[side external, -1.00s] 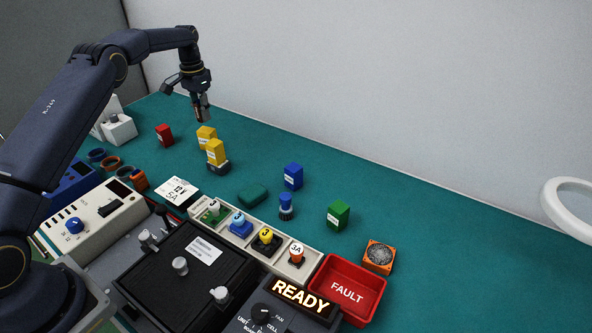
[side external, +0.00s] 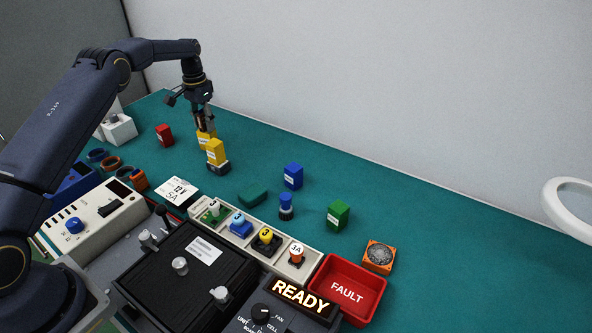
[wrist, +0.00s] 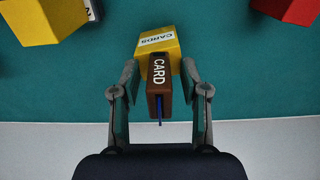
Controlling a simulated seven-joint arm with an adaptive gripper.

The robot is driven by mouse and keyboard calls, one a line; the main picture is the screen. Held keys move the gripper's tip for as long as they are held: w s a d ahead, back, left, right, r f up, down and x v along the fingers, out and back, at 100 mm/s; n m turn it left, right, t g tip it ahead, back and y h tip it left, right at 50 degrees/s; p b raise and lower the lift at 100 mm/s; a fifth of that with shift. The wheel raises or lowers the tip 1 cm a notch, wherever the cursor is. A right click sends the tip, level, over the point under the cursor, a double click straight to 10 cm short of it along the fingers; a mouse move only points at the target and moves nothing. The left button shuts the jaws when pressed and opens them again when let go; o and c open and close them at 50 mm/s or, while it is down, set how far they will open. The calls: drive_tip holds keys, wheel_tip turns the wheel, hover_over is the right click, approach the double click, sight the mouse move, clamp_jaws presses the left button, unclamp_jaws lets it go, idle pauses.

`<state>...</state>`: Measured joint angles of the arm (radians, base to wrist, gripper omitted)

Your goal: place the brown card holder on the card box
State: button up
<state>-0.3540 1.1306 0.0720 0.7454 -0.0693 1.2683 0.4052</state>
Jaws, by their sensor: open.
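The brown card holder (wrist: 160,88), marked CARD and with a thin blue part at its end, is between my gripper's two fingers in the wrist view. My gripper (side external: 206,124) is open, with a gap beside the holder on both sides. The yellow card box (wrist: 160,42), marked CARDS, is directly below and overlapped by the holder. In the side view, the card box (side external: 201,140) stands on the green mat under my fingers, partly hidden by another yellow box. The holder appears to be at its top; the exact contact is hard to see.
A second yellow box (side external: 215,151) on a dark base stands close in front of the card box. A red box (side external: 164,134) is to the left. Blue (side external: 293,176) and green (side external: 338,215) boxes stand to the right. The mat behind is clear.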

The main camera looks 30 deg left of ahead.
wheel_tip(320, 180, up, 12)
drive_tip(key=shift+r, duration=0.25)
wheel_tip(320, 180, up, 8)
drive_tip(key=t, duration=0.1)
hover_over(202, 113)
drive_tip(key=s+d, duration=0.2)
drive_tip(key=d, duration=0.2)
drive_tip(key=s+d+r+t, duration=0.2)
drive_tip(key=s+d+r, duration=0.6)
drive_tip(key=s, duration=0.1)
drive_tip(key=s+d+t, duration=0.1)
drive_tip(key=s+d, duration=0.6)
drive_tip(key=s, duration=0.6)
drive_tip(key=s+d+f+t, duration=0.1)
drive_tip(key=s+d+f, duration=0.1)
drive_tip(key=s+f, duration=0.6)
drive_tip(key=s, duration=0.3)
drive_tip(key=shift+d+t, duration=0.3)
drive_tip(key=shift+d, duration=0.1)
drive_tip(key=shift+s, duration=0.1)
